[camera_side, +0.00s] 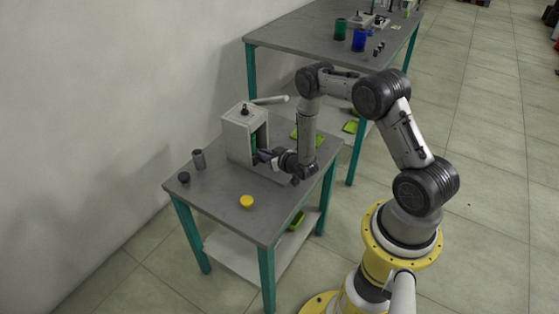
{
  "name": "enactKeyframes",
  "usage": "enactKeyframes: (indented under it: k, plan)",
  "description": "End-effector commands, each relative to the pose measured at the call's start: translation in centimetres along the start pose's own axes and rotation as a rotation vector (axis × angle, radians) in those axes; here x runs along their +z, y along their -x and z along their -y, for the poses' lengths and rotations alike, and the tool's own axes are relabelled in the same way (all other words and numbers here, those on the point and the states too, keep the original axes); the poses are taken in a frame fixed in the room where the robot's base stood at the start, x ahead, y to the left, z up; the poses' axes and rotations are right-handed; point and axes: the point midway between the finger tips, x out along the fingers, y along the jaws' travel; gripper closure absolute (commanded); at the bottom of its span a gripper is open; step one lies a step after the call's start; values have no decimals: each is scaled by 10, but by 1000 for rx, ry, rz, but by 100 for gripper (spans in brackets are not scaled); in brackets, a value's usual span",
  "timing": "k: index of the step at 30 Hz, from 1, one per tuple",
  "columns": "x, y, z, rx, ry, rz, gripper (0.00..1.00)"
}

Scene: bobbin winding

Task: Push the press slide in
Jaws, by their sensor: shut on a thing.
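The press (240,132) is an upright light-grey box with a lever (270,100) on top, standing at the back of the near table. Its open front faces right, and a strip of green shows inside. The press slide cannot be told apart clearly at this size; a flat grey plate (273,176) extends from the press base toward the right. My gripper (263,156) is level at the press opening, with its fingers reaching the opening. It is shut on a small dark part there, mostly hidden by the fingers.
A second table (300,35) behind holds a green cup (340,29) and a blue cup (359,39).

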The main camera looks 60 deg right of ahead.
Motion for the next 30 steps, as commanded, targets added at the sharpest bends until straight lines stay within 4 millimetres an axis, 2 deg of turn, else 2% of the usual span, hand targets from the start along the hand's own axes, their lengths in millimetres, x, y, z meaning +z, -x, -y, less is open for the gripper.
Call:
enactKeyframes:
  k: [3,11,12,17,30]
  plan:
    - [-3,-8,2,2,-2,0,100]
    - [-5,-9,3,0,-1,-1,100]
    - [-5,-9,3,0,-1,-2,82]
    - [-5,-9,4,-2,0,-3,53]
    - [-6,-9,7,-11,3,-5,53]
